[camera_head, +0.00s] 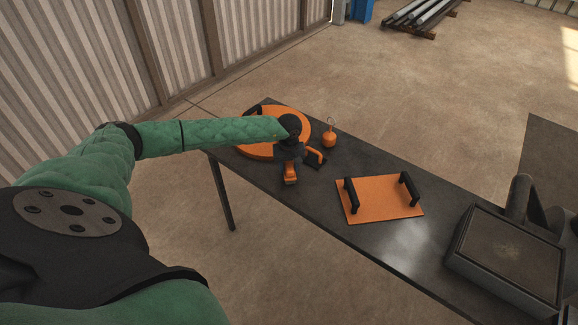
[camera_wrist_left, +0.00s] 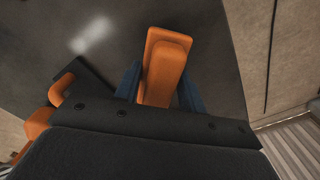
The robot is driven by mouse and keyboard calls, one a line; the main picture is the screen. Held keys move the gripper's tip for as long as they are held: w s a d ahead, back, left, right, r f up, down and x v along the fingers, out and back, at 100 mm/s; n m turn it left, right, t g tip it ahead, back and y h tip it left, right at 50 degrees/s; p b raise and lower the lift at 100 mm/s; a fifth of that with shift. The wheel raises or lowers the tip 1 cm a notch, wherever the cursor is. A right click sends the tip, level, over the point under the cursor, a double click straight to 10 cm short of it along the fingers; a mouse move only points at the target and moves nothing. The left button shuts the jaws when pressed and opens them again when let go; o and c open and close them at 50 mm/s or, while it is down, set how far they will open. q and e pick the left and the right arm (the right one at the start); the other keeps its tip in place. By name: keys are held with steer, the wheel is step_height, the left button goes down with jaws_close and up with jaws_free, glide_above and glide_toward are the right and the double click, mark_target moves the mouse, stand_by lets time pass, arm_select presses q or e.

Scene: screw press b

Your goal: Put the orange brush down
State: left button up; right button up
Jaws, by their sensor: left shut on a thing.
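The orange brush (camera_head: 291,176) is held in my left gripper (camera_head: 290,165) over the far part of the dark table. In the left wrist view, the brush's orange block (camera_wrist_left: 164,68) sits between the two blue fingers of the left gripper (camera_wrist_left: 160,88). The left gripper is shut on it. The gap between brush and tabletop is hard to judge. The brush's bristles are not visible. My right gripper is in neither view.
The dark table (camera_head: 384,238) holds a round orange lid (camera_head: 259,151), an orange oil can (camera_head: 329,138), an orange-handled tool (camera_head: 315,154) beside the gripper, and an orange plate with two black handles (camera_head: 378,199). A dark box-like machine (camera_head: 507,252) stands at right. Bare tabletop lies around the plate.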

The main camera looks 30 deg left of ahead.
arm_select(q)
steer(key=shift+f, duration=0.35)
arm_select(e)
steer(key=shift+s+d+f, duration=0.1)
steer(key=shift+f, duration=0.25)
arm_select(q)
steer(key=shift+f, duration=0.1)
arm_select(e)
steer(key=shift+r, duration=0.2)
arm_select(q)
steer(key=o, duration=1)
steer(key=shift+o, duration=0.2)
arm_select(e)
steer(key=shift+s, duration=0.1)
arm_select(q)
steer(key=shift+r, duration=0.2)
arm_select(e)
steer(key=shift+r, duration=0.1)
